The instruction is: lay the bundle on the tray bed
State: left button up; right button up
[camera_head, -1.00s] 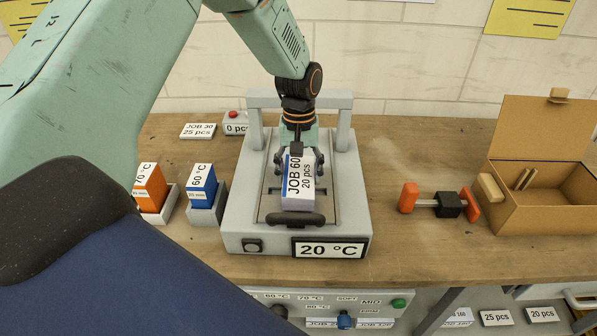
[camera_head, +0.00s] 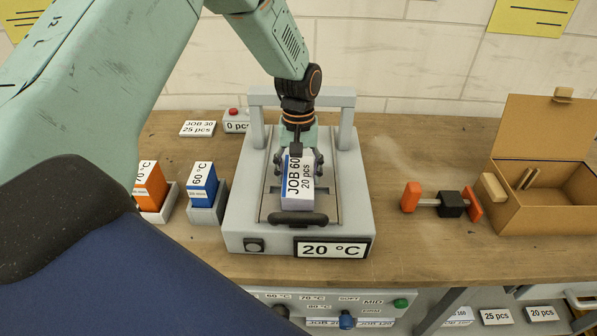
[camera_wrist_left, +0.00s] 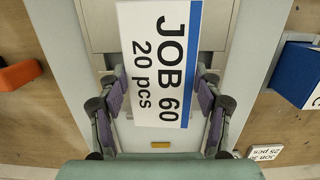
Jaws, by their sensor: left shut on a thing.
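The bundle (camera_head: 299,186) is a white block with a blue stripe, labelled JOB 60, 20 pcs. It is over the middle of the tray bed (camera_head: 328,200) of the grey machine. I cannot tell if its underside touches the bed. My left gripper (camera_head: 298,165) comes down from above and is shut on the bundle, one finger on each side. In the left wrist view the bundle's label (camera_wrist_left: 158,60) faces the camera between the purple-padded fingers. The right gripper is not in view.
The grey machine (camera_head: 238,225) has an upright frame behind and a 20 °C display (camera_head: 331,248) in front. Blue (camera_head: 202,184) and orange (camera_head: 150,187) boxes stand left. An orange-ended clamp (camera_head: 440,202) and open cardboard box (camera_head: 545,210) lie right, with bare wood between machine and clamp.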

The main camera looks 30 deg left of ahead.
pick_arm(q)
jog(key=shift+d, duration=0.3)
jog(key=shift+a, duration=0.1)
jog(key=shift+a+f, duration=0.1)
jog(key=shift+f, duration=0.05)
jog(key=o, duration=1.5)
jog(key=shift+d, duration=0.2)
jog(key=shift+a, duration=0.2)
